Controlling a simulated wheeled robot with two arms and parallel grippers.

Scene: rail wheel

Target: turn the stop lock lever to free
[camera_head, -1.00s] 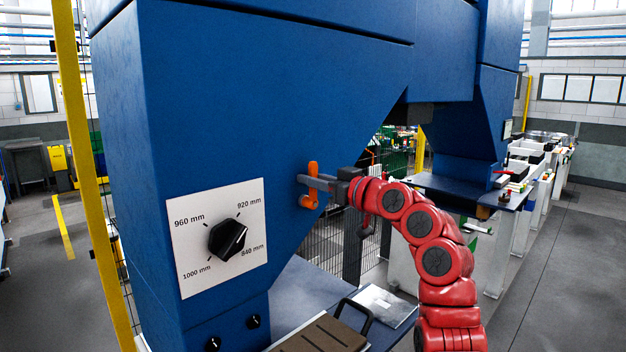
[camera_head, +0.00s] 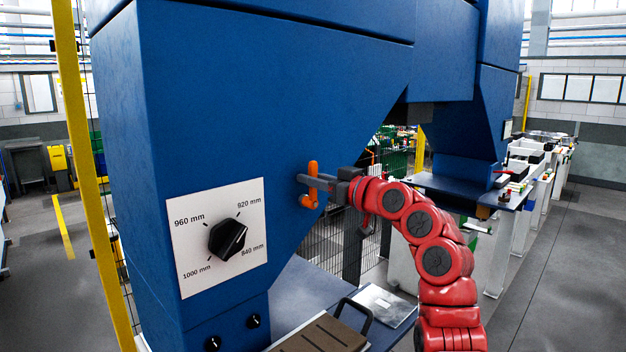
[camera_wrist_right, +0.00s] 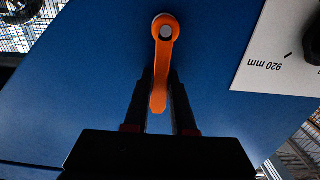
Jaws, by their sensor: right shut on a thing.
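The orange stop lock lever (camera_head: 312,184) is on the blue machine face, to the right of the dial plate. It stands about upright in the head view. In the right wrist view the lever (camera_wrist_right: 160,82) has its round pivot end at the top, and its arm runs down between the two dark fingers. My right gripper (camera_head: 318,181) reaches in from the right at the lever. In the right wrist view the gripper (camera_wrist_right: 163,95) is shut on the lever's arm. The fingers hide part of the lever in the head view. My left gripper is not in view.
A white plate with a black dial (camera_head: 228,238) marked 840 to 1000 mm is left of the lever. A brown ribbed pad (camera_head: 320,335) and a metal sheet (camera_head: 378,304) lie below. A yellow post (camera_head: 85,170) stands at left.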

